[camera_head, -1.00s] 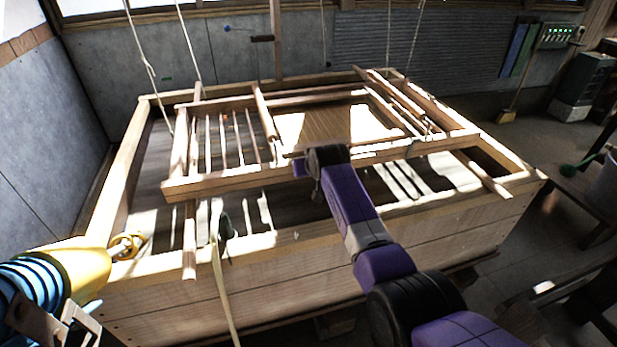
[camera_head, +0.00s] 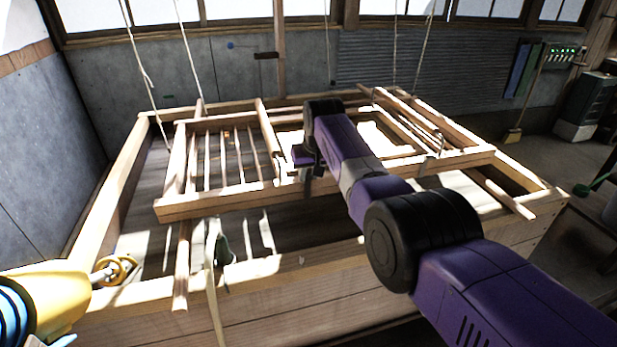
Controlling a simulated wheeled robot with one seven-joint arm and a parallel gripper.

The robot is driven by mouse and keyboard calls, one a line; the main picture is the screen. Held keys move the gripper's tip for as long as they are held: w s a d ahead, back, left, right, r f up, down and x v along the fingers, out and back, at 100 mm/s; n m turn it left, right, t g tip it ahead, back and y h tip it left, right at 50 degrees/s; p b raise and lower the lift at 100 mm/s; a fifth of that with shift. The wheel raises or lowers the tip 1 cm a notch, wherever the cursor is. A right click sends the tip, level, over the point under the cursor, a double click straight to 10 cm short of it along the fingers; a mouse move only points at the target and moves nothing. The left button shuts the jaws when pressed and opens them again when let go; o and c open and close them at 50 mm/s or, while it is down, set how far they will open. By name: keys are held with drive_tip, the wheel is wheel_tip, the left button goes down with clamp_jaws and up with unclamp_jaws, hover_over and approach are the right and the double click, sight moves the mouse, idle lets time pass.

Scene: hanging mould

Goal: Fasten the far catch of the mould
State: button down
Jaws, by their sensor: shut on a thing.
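The mould (camera_head: 215,205) is a pale wooden frame with thin cross-bars, hung on cords over a large wooden vat. My gripper (camera_head: 306,174) is small in view at the end of the purple arm, over the mould's near rail, left of its middle. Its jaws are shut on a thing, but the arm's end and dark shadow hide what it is. A small metal fitting (camera_head: 279,163) shows just left of the gripper, at the end of a cross-bar. Another small fitting (camera_head: 437,146) is on the right part of the frame. I cannot tell which is the far catch.
The vat's near wall (camera_head: 270,285) runs across the front. Cords (camera_head: 190,55) rise from the mould. A yellow tool or arm part (camera_head: 65,290) with a ring is at lower left. A pale strap (camera_head: 212,290) hangs over the vat's front. Open floor lies at right.

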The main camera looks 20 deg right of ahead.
drive_tip(key=shift+f, duration=0.1)
drive_tip(key=c, duration=1.2)
unclamp_jaws()
drive_tip(key=shift+c, duration=0.2)
drive_tip(key=shift+r, duration=0.2)
drive_tip(key=v, duration=0.7)
drive_tip(key=shift+s+r+p, duration=0.2)
drive_tip(key=shift+p, duration=0.25)
